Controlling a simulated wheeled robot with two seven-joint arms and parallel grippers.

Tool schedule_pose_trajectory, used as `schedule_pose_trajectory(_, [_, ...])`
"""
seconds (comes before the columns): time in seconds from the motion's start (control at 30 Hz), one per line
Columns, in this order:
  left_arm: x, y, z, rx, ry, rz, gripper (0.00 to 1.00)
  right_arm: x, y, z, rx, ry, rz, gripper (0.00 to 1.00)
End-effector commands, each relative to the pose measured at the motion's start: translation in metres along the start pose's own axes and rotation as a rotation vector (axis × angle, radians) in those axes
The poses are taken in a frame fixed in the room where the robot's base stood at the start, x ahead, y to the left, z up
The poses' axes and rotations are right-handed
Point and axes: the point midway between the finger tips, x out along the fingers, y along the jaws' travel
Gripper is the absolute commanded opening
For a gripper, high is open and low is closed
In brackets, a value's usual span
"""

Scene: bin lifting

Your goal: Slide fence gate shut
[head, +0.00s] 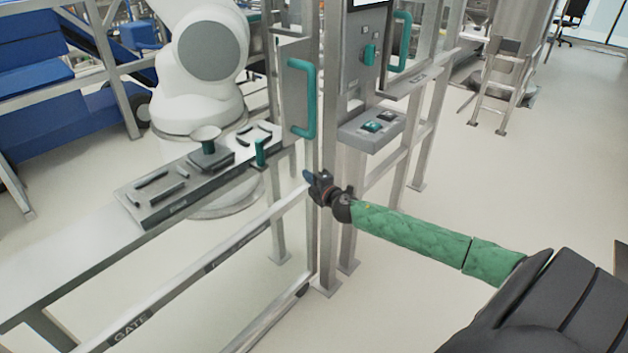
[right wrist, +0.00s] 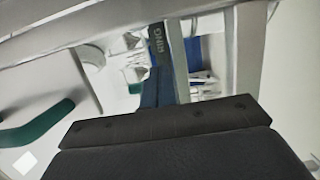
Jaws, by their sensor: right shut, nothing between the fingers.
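The fence gate is a metal frame with a rail lettered "GATE" (head: 130,328) low at the left of the head view. A metal plate with a teal pull handle (head: 302,100) stands upright beside the fence post (head: 328,200). In the right wrist view, a teal handle (right wrist: 40,128) on a pale plate shows at the left. My right gripper (head: 311,178) is shut and empty, below the handle and in front of the post, apart from the handle. Whether it touches the frame I cannot tell. My left gripper is out of view.
A control box with teal buttons (head: 371,128) juts out right of the post. Behind the fence are a white robot arm (head: 205,100) and a bench plate with parts (head: 150,212). Another teal handle (head: 402,42) is further right. The floor (head: 540,180) at right is clear.

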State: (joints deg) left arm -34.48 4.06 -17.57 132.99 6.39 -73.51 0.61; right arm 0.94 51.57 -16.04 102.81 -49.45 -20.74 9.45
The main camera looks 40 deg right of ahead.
Motion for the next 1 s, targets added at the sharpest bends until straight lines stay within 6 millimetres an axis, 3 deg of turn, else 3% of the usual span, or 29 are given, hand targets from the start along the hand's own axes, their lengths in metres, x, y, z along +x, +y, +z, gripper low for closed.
schedule_pose_trajectory(0.23, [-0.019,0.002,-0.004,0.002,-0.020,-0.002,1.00,0.026,0.002,0.003,-0.003,-0.002,0.001,0.00])
schedule_pose_trajectory(0.53, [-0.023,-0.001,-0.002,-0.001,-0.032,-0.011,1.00,0.032,0.000,0.035,-0.002,-0.001,0.000,0.00])
schedule_pose_trajectory(1.0, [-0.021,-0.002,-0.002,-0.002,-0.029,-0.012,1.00,0.033,-0.001,0.041,-0.001,-0.001,0.000,0.00])
